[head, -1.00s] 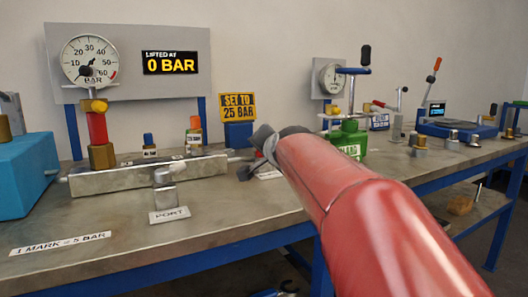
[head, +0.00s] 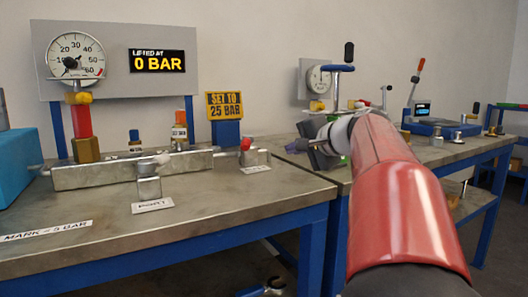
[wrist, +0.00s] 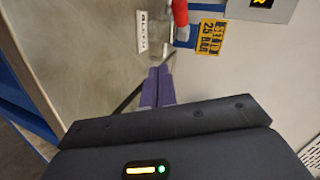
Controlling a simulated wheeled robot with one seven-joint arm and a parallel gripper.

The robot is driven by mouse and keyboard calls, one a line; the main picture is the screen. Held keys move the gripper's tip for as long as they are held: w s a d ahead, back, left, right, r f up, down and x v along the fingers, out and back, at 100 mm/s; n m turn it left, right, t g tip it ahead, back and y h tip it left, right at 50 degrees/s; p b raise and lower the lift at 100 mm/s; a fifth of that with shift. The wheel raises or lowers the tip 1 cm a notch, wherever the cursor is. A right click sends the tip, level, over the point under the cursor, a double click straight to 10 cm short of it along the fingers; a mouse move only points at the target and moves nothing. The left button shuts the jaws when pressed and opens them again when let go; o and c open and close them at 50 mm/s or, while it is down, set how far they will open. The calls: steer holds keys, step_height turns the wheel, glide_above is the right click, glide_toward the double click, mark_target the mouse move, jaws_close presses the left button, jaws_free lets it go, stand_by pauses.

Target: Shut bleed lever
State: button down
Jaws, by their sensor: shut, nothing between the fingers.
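The bleed lever's red grip (head: 245,145) shows at the right end of the long metal manifold (head: 130,168), above a small metal block (head: 256,157) with a white label below it. In the wrist view the label reads BLEED (wrist: 142,32), beside the metal block (wrist: 159,38) and the red grip (wrist: 180,12) at the top edge. How far the lever is turned is unclear. My gripper (wrist: 157,86) is shut and empty, its fingers pointing toward the block but apart from it. In the head view my gripper (head: 300,146) is right of the lever.
A gauge (head: 76,58) and a 0 BAR display (head: 157,61) stand behind the manifold. A SET TO 25 BAR sign (head: 225,105) stands behind the lever. A PORT fitting (head: 149,187) is in front. The bench top (head: 240,205) at front right is bare.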

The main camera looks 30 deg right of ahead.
mark_target(247, 143)
step_height(247, 143, up, 3)
steer(key=s+d+t+y, duration=0.1)
steer(key=s+d+y, duration=0.1)
steer(key=shift+n, duration=0.5)
steer(key=a+x, duration=0.1)
steer(key=x, duration=0.3)
steer(key=a+x, duration=0.1)
steer(key=x, duration=0.6)
steer(key=shift+s+a+f+p, duration=0.1)
steer(key=shift+a+p, duration=0.2)
steer(key=shift+a, duration=0.15)
steer(key=shift+w+a+f, duration=0.2)
steer(key=shift+w+a, duration=0.05)
steer(key=shift+a, duration=0.2)
steer(key=shift+a+m+h, duration=0.3)
steer(key=shift+m+h, duration=0.1)
